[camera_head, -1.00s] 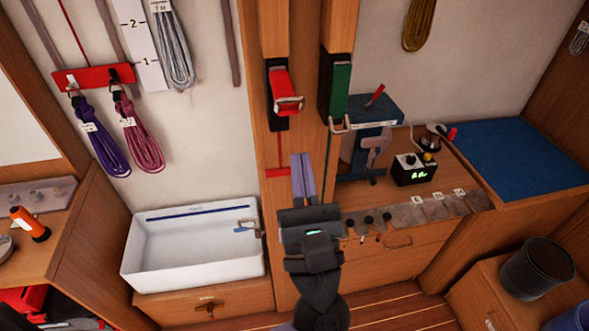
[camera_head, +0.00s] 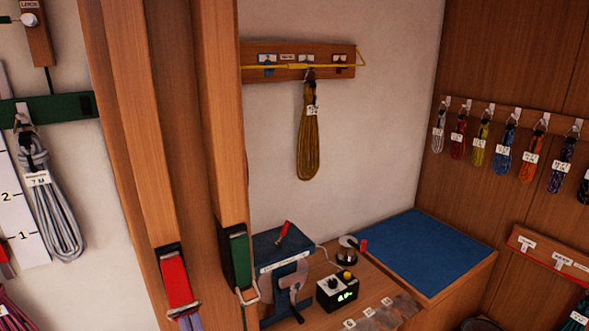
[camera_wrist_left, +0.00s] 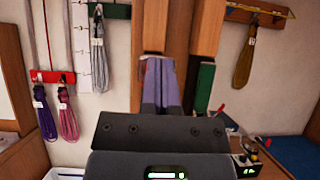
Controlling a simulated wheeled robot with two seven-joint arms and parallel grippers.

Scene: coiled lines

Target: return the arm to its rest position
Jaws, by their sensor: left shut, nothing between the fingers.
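My left gripper (camera_head: 190,323) shows only as its pale purple fingertips at the bottom edge of the head view, just below a red block on a wooden post. In the left wrist view its two long fingers (camera_wrist_left: 161,82) point up the picture, side by side and closed together with nothing between them. They show in front of the wooden posts there. The rest of the left arm is out of the head view. My right gripper is in neither view.
The red block (camera_head: 175,278) and a green block (camera_head: 238,260) with metal loops are on the posts. A blue vise-like device (camera_head: 282,250) and a black box (camera_head: 337,290) stand on the bench beside a blue mat (camera_head: 425,250). A yellow-brown coil (camera_head: 308,130) hangs on the wall.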

